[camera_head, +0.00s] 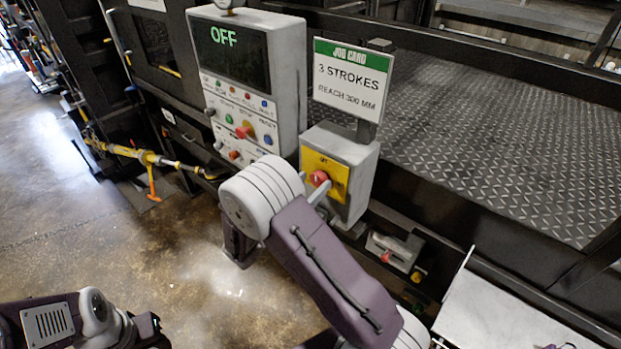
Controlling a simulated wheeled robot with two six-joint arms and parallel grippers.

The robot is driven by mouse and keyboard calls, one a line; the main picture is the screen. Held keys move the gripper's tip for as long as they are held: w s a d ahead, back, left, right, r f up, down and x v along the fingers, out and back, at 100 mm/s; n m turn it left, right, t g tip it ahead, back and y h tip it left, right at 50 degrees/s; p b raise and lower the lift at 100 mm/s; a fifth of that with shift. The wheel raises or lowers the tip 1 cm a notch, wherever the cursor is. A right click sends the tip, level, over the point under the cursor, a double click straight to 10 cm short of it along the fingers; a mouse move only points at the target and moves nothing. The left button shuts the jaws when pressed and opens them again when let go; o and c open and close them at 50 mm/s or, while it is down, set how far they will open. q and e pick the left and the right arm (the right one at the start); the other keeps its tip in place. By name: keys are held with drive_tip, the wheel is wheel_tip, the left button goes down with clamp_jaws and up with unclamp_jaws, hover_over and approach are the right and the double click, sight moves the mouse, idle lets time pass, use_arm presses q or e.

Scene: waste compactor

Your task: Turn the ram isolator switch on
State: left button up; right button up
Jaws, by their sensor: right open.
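The ram isolator switch is a red knob (319,178) on a yellow plate (340,179), on the front of a grey box (345,150). The plate bears the word OFF above the knob. My right arm reaches up from the bottom, its pale joint just left of the box. My right gripper (318,191) is mostly hidden behind that arm; a pale finger-like part shows right beside the knob. It is open, and I cannot tell whether it touches the knob. My left arm is low at the left, away from the switch; its jaws cannot be made out.
A control panel (287,75) with a screen reading OFF and several buttons stands left of the switch box. A job card (350,78) reading 3 STROKES, REACH 300 MM stands above the box. A small unit with a red knob (387,256) sits lower right. Open floor lies left.

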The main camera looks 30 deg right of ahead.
drive_tip(key=shift+s+d+r, duration=0.1)
drive_tip(key=shift+s+d, duration=0.15)
drive_tip(key=shift+s, duration=0.15)
drive_tip(key=shift+c, duration=0.2)
drive_tip(key=c, duration=0.5)
drive_tip(key=shift+w+a, duration=0.15)
drive_tip(key=shift+w, duration=0.05)
drive_tip(key=c, duration=0.8)
use_arm(q)
drive_tip(key=shift+s+d, duration=0.1)
drive_tip(key=shift+s, duration=0.25)
use_arm(e)
drive_tip(key=shift+s, duration=0.1)
